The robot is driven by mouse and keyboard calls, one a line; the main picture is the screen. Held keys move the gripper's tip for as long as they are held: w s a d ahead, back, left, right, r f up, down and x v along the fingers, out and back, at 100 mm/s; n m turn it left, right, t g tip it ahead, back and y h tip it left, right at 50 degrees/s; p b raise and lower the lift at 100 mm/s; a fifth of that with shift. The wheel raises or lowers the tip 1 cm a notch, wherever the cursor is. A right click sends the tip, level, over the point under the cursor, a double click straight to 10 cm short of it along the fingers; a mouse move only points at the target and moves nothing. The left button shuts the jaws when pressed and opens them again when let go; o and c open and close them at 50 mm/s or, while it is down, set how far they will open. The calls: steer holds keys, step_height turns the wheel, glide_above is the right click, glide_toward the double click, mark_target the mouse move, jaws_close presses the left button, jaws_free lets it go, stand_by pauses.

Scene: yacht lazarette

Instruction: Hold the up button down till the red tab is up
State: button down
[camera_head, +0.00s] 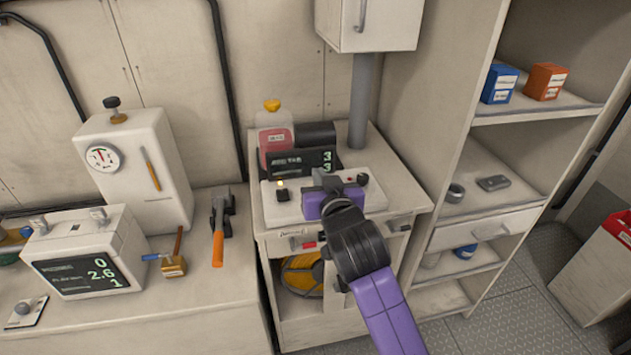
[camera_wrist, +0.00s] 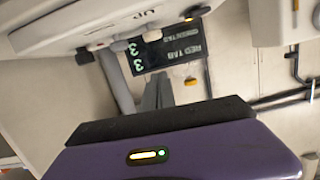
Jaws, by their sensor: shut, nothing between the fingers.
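A pale control box (camera_head: 288,211) stands on the cabinet top, with a dark display (camera_head: 290,162) behind it showing two 3s. In the wrist view, rotated "UP" lettering shows on the box (camera_wrist: 150,14). My gripper (camera_head: 321,181) is shut and empty over the box's middle; contact cannot be told. I cannot identify the red tab itself with certainty.
A red bottle (camera_head: 275,140) and a grey post (camera_head: 360,100) stand behind the box. A wall cabinet (camera_head: 369,25) hangs above. Shelves (camera_head: 490,205) rise at the right. A hammer-like tool (camera_head: 218,235) and a metered white unit (camera_head: 140,175) are on the left counter.

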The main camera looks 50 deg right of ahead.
steer(key=x, duration=0.3)
steer(key=shift+w+d, duration=0.15)
step_height(320, 180, down, 3)
steer(key=shift+r+p, duration=0.15)
steer(key=shift+p, duration=0.2)
steer(key=shift+f, duration=0.65)
